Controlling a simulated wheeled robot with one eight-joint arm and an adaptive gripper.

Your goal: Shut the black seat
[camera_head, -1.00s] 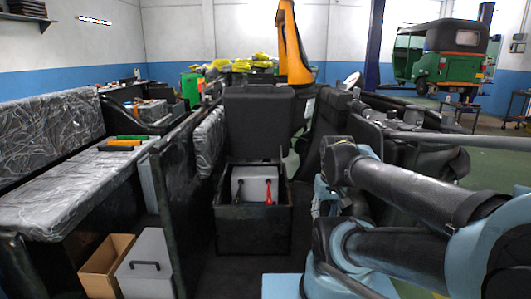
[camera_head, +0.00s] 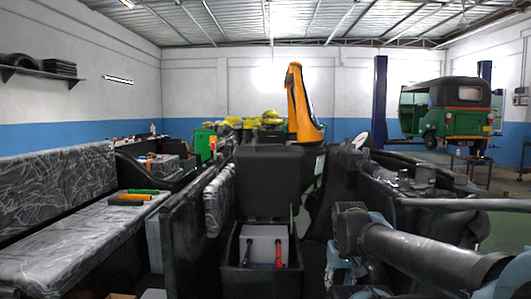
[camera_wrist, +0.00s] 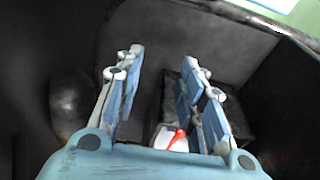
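The black seat (camera_head: 270,178) stands upright, tilted up at the back of an open black box (camera_head: 230,278) in the head view. Inside the box is a grey battery-like block (camera_head: 264,242) with a red part on top. In the wrist view, my gripper (camera_wrist: 163,62) is open, with its two blue-and-white fingers spread and nothing between them. The grey block (camera_wrist: 172,138) shows below and between the fingers. In the head view my arm is at the right, beside the box; the fingers are not clearly visible there.
A dark upright panel (camera_head: 188,220) stands left of the box. A patterned grey bench (camera_head: 75,240) is farther left, with tools on it. Dark vehicle parts (camera_head: 415,190) crowd the right side. An orange pillar-like object (camera_head: 302,105) rises behind the seat.

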